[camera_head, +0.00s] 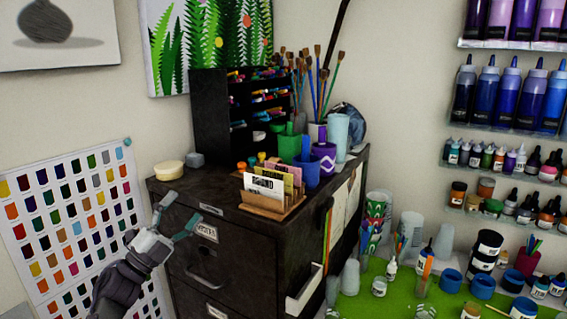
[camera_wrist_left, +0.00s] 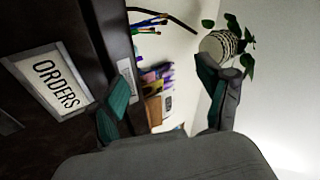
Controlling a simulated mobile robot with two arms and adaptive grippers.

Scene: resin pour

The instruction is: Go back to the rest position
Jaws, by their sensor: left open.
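My left gripper (camera_head: 177,215) is in front of the dark filing cabinet (camera_head: 230,262), near its upper left drawers. Its two fingers are spread apart with nothing between them. In the left wrist view the open fingers (camera_wrist_left: 165,100) show at both sides, and a drawer label reading ORDERS (camera_wrist_left: 55,82) is close on the left. I cannot tell whether a finger touches the cabinet. My right gripper is not clearly seen in the head view.
On the cabinet stand a wooden card holder (camera_head: 268,208), cups, brushes and a black pen rack (camera_head: 210,118). A green mat (camera_head: 400,300) with pots and cups lies at the right. A colour chart (camera_head: 70,215) hangs on the left wall. Bottle shelves (camera_head: 510,130) are at the right.

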